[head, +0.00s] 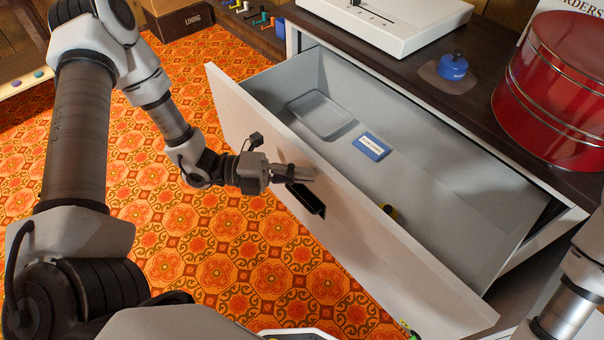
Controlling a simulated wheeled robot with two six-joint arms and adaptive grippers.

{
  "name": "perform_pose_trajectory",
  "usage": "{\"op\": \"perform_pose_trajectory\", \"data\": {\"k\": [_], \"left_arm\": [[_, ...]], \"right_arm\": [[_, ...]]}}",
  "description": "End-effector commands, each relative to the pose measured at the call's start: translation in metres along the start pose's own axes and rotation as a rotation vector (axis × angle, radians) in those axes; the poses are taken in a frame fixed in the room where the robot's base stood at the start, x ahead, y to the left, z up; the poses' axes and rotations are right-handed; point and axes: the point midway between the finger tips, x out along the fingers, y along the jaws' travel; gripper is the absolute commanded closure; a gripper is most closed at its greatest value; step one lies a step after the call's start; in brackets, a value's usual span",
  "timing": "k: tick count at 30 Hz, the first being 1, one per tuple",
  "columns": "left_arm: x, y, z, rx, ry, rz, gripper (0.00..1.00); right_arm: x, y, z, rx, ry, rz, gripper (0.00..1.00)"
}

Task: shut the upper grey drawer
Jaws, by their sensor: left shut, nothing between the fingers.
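The upper grey drawer (345,205) stands pulled well out of its cabinet, so its inside shows. Its dark handle (306,199) is on the outer face of the front panel. My left gripper (308,173) is shut and empty, with its fingertips at the front panel just above the handle. I cannot tell whether they touch the panel. Inside the drawer are a shallow grey tray (320,114), a blue labelled box (371,147) and a yellow and dark item (388,211) partly hidden by the front panel. Part of my right arm shows at the lower right, but its gripper is out of view.
On the dark cabinet top (445,100) are a white device (390,22), a blue knobbed object (453,68) and a large red tin (555,90). A cardboard box (180,20) stands at the back left.

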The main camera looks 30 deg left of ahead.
Motion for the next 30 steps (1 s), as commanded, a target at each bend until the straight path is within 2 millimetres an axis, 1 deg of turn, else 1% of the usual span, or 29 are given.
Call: {"op": "perform_pose_trajectory", "data": {"k": [8, 11, 14, 17, 21, 24, 30], "left_arm": [[0.004, 0.002, 0.004, 0.001, 0.001, 0.000, 1.00], [0.010, 0.003, 0.010, 0.003, 0.003, 0.001, 1.00], [0.021, 0.004, 0.020, 0.006, 0.004, 0.001, 1.00], [0.035, 0.006, 0.034, 0.006, 0.004, 0.002, 1.00], [0.059, 0.005, 0.058, 0.009, 0.005, 0.002, 1.00], [0.079, 0.004, 0.077, 0.008, 0.004, 0.002, 1.00], [0.119, 0.002, 0.117, 0.007, 0.004, 0.000, 1.00]], "right_arm": [[0.004, 0.000, 0.000, 0.000, 0.000, 0.000, 0.60], [0.011, 0.000, 0.000, 0.000, 0.000, 0.000, 0.60], [0.020, 0.000, 0.000, 0.000, 0.000, 0.000, 0.60], [0.030, 0.000, 0.000, 0.000, 0.000, 0.000, 0.60], [0.044, 0.000, 0.000, 0.000, 0.000, 0.000, 0.60], [0.051, 0.000, 0.000, 0.000, 0.000, 0.000, 0.60], [0.058, 0.000, 0.000, 0.000, 0.000, 0.000, 0.60]]}}
